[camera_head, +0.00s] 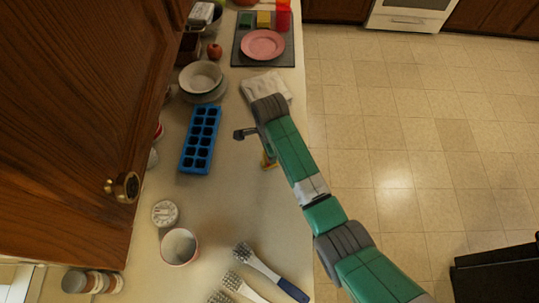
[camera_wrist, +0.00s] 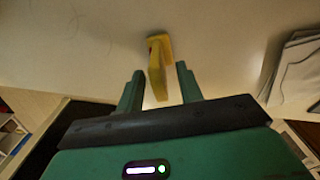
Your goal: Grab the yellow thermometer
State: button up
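The yellow thermometer (camera_wrist: 158,62) is in the wrist view, just ahead of and partly between my two green fingers. A small reddish mark shows on its upper left side. My gripper (camera_wrist: 160,73) is open, with a visible gap between the thermometer and each fingertip. In the head view, a small yellow part of the thermometer (camera_head: 268,161) shows beside my green arm on the counter. The arm hides the rest of it, and my fingers cannot be made out there.
A blue ice tray (camera_head: 200,139) lies to the left, and a folded cloth (camera_head: 266,87) lies behind. Stacked bowls (camera_head: 201,77) stand at the back left. A cup (camera_head: 179,247) and several brushes (camera_head: 258,263) are in front.

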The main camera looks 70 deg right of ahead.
jog(key=shift+f, duration=1.55)
grip_shut()
jog(key=shift+w+a+r, duration=0.1)
jog(key=shift+r, duration=0.35)
jog(key=r, duration=0.2)
jog(key=a, duration=0.1)
jog(key=shift+s+r, duration=0.25)
jog(key=shift+r, duration=0.15)
jog(key=s+a+r+b, duration=0.1)
jog(key=s+a, duration=0.7)
jog(key=a, duration=0.4)
jog(key=shift+s+r, duration=0.15)
jog(key=shift+s, duration=0.2)
